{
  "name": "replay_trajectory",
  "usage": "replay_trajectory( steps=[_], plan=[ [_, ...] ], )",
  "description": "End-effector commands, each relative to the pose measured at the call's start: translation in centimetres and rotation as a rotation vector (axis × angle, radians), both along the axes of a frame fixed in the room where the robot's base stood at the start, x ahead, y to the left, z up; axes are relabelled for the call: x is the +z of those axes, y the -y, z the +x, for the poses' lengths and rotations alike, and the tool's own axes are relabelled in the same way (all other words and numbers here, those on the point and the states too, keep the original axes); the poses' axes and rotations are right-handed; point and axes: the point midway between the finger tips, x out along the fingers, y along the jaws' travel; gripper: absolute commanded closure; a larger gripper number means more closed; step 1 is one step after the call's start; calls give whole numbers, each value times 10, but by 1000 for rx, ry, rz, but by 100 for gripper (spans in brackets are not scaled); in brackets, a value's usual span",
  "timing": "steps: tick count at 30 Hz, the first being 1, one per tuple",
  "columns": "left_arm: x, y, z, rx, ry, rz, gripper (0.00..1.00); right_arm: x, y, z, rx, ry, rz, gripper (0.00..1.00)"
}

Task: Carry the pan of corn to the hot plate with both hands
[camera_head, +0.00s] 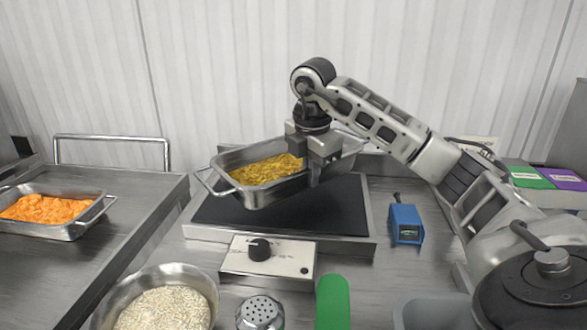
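The steel pan of corn (285,190) is over the black hot plate (310,218), turned at an angle, with its left handle (217,182) toward the left edge of the plate. I cannot tell whether its whole base rests flat on the plate. Yellow corn (266,169) fills the visible part of the pan. My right gripper (317,172) points down at the near rim, right of the corn. One finger shows in front of the pan wall; the other is hidden, so its grip is unclear. My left gripper is out of view.
A second pan of orange food (78,229) stands on the left cart (130,190). A control box with a knob (268,258), a rice bowl (204,285), a shaker (260,313) and a green object (333,303) are in front. A blue device (406,223) stands right of the plate.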

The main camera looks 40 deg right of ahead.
Motion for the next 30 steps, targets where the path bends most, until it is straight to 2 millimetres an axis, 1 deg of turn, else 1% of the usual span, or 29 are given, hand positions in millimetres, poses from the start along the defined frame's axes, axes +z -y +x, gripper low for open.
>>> replay_trajectory(
  steps=[1,3,8,12,15,18,22,30],
  plan=[
    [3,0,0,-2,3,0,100,0,6,0,-4,12,-2,100],
    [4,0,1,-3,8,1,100,-5,10,0,-4,12,-2,100],
    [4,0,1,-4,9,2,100,-11,15,-1,-1,14,0,100],
    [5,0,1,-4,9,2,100,-25,23,-2,-3,10,-2,100],
    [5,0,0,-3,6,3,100,-38,22,-2,-1,10,-1,100],
    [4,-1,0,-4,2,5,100,-46,22,-2,-1,13,-1,100],
    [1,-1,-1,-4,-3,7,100,-50,22,-1,-1,16,-1,100],
    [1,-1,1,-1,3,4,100,-52,21,-1,-1,16,-1,100]
  ],
)
